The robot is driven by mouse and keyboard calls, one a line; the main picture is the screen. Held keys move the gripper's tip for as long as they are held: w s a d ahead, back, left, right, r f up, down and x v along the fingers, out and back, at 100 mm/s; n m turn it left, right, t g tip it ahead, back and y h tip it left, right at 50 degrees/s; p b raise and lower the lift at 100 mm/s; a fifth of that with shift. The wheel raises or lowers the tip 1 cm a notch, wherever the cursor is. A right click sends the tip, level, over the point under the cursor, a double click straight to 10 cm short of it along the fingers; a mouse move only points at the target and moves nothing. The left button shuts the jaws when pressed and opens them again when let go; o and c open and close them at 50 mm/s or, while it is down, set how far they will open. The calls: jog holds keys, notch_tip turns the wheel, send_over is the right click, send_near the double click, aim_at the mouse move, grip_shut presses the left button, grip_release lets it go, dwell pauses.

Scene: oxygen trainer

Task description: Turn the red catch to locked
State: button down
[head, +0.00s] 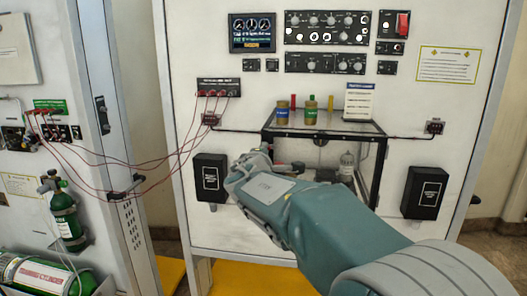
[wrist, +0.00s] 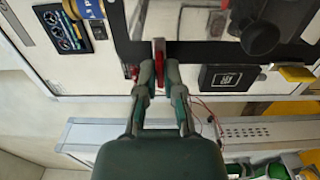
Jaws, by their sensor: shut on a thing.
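The red catch (wrist: 160,54) shows in the wrist view as a narrow upright red piece at the dark frame of the clear case. My gripper (wrist: 159,70) has its two green fingers closed around it, one on each side. The fingers hide part of the catch, and I cannot tell whether it stands at locked. In the head view, my arm covers the catch and the fingertips. The clear case (head: 376,172) with its black frame is on the white panel, just beyond my arm.
A black box (head: 210,178) is left of the case and another black box (head: 426,192) is right of it. Red cables (head: 150,165) hang at left. A green cylinder (head: 65,215) stands at far left.

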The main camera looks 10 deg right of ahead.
jog(key=shift+f+m, duration=0.4)
jog(key=c, duration=0.8)
grip_release()
jog(key=shift+r, duration=0.15)
jog(key=v, duration=1.2)
